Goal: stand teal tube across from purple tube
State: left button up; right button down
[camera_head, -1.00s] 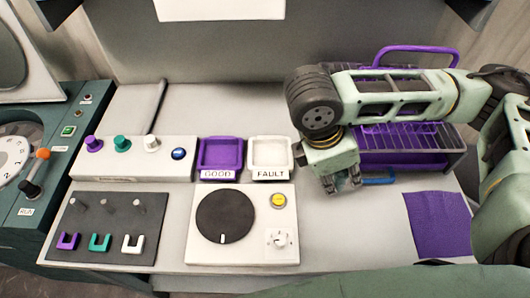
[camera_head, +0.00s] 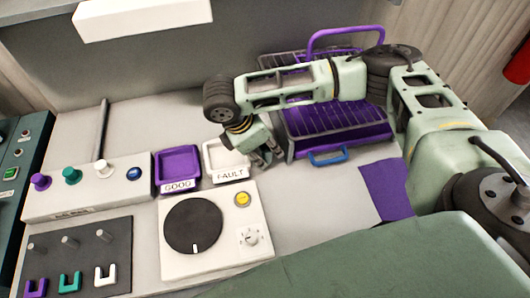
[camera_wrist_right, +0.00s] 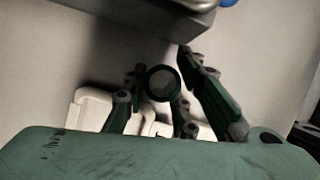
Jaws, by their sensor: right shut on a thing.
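My right gripper (camera_head: 268,156) is between the white FAULT tray (camera_head: 224,176) and the purple rack. In the right wrist view its fingers (camera_wrist_right: 162,90) are closed around a dark, round, ring-ended thing (camera_wrist_right: 163,83), seen end-on. It looks like a tube, but its colour is too dark to be sure of teal. In the head view the held thing is hidden by the gripper. I cannot make out a purple tube in either view. My left gripper is not in view.
The purple GOOD tray (camera_head: 178,168), a dial box (camera_head: 208,250), a knob box (camera_head: 85,190) and a dark hook plate (camera_head: 75,255) are leftward.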

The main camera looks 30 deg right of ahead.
jog(key=shift+f, duration=1.1)
jog(key=c, duration=1.4)
grip_release()
jog(key=shift+f, duration=0.1)
jog(key=shift+c, duration=0.2)
